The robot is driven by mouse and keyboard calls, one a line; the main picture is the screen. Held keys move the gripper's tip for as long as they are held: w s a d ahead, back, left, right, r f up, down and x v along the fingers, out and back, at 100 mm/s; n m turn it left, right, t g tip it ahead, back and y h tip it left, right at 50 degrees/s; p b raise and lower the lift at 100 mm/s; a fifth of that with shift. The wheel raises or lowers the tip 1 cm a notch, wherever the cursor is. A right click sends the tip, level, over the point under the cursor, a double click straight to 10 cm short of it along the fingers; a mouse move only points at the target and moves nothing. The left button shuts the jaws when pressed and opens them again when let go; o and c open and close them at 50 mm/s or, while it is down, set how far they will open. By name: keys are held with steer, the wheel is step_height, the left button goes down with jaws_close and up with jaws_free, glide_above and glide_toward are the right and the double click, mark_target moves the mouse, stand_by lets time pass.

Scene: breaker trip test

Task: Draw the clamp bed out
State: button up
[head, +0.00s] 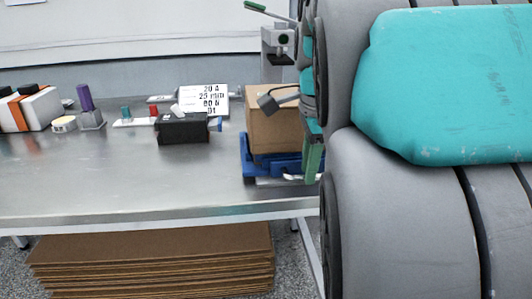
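A blue low bed (248,166), which looks like the clamp bed, sits at the right of the bench near its front edge. A brown box-shaped block (270,121) stands on it. A grey upright stand (277,42) with a green lever (268,11) rises behind. A dark grey piece (272,101) reaches across the block's upper front. My large grey and teal arm fills the right of the view. Green and dark parts that seem to be my gripper (313,157) show at the arm's left edge, beside the bed. Fingertips and any contact with the bed are hidden.
A black breaker-like block (183,129) stands mid-bench before a card (207,98) reading 20 A. A purple-handled item (86,98), small coloured parts and a white box with an orange stripe (38,107) lie left. The front left bench (110,180) is clear. Cardboard (150,263) is stacked below.

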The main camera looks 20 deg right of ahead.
step_height(320, 180, up, 8)
steer(key=s, duration=0.1)
steer(key=shift+s+a+f, duration=0.15)
steer(key=shift+a, duration=0.05)
stand_by(0.5)
stand_by(0.3)
